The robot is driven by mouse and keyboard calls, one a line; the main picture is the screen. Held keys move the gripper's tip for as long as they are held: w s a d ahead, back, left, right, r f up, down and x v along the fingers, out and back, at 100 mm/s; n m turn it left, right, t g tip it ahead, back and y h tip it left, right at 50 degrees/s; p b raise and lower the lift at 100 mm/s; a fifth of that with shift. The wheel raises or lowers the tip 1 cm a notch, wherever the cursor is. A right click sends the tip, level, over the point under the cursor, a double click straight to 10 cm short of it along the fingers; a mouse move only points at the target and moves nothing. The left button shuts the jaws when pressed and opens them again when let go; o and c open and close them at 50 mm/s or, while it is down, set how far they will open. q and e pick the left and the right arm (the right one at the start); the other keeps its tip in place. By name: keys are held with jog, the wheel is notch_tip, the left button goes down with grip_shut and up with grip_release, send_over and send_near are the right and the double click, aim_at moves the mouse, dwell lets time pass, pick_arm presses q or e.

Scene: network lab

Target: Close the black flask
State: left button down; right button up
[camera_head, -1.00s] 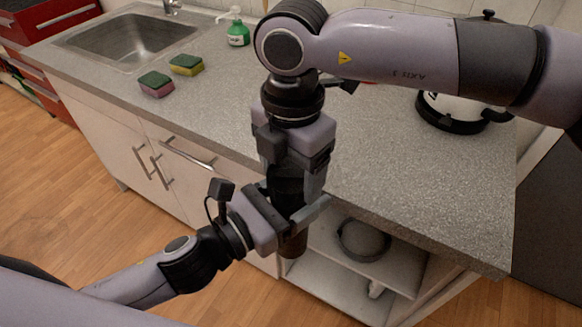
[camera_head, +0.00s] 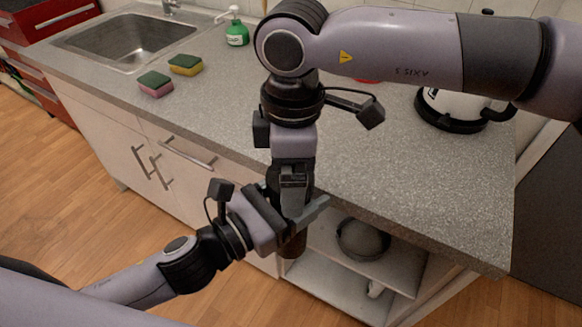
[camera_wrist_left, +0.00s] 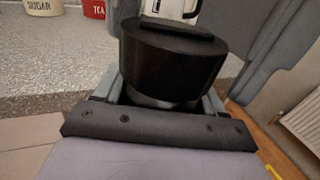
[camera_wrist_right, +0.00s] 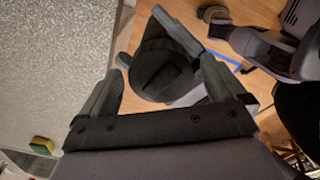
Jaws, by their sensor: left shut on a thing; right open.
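The black flask (camera_head: 293,246) is upright in front of the counter edge, its lower part showing below my grippers in the head view. My left gripper (camera_head: 300,214) is shut on its body from the side. In the left wrist view the flask's wide black lid (camera_wrist_left: 172,62), with a raised bar on top, sits on the flask above a grey band. My right gripper (camera_head: 293,190) points down from above. It is open, with its fingers on either side of the lid, which also shows in the right wrist view (camera_wrist_right: 160,70). Whether the fingers touch the lid is unclear.
The grey counter (camera_head: 400,180) lies behind the grippers. It bears two sponges (camera_head: 155,84), a green soap bottle (camera_head: 237,33) and a white kettle (camera_head: 450,108). An open shelf below holds a pot (camera_head: 362,238). The middle of the counter is clear.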

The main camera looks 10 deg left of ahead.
jog(key=shift+r, duration=0.1)
jog(key=shift+r, duration=2.15)
jog(key=shift+c, duration=0.5)
